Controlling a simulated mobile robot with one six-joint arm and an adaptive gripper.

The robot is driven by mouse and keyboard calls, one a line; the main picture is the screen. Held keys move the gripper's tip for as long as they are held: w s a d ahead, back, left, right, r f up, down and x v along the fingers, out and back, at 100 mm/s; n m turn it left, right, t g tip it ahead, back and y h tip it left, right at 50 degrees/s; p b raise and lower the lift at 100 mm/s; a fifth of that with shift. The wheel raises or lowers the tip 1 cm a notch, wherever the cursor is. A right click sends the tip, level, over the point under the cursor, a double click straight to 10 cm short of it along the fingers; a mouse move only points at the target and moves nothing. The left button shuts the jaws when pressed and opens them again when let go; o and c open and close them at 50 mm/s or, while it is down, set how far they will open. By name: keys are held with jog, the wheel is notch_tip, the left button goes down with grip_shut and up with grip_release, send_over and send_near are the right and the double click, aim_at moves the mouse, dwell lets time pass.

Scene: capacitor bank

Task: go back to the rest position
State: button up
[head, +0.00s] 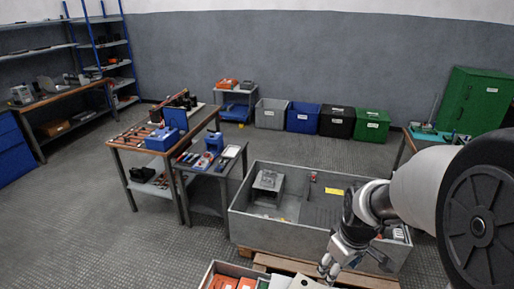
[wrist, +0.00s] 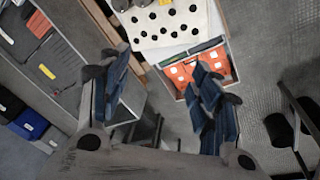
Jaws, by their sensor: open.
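My gripper (wrist: 160,105) is open in the wrist view, with its two blue-padded fingers spread apart and nothing between them. In the head view my gripper (head: 328,268) hangs at the lower right, over the front edge of the large grey metal box (head: 240,222). My arm enters the head view from the right and hides part of that box. The gripper holds nothing that I can see.
A drawer-like tray with orange packs (head: 222,282) lies at the bottom, beside a white perforated sheet (wrist: 190,22). Workbenches (head: 140,140) stand at left, coloured bins (head: 303,118) and a green cabinet (head: 472,100) at the back. The left floor is clear.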

jog(key=s+a+r+m+t, duration=0.1)
jog(key=s+a+r+m, duration=0.2)
jog(key=s+r, duration=0.4)
jog(key=s+a+r+m+t, duration=0.1)
jog(key=s+a+r+m, duration=0.2)
jog(key=s+r, duration=0.4)
jog(key=shift+s, duration=2.35)
jog(key=shift+a, duration=0.1)
dwell(4.2)
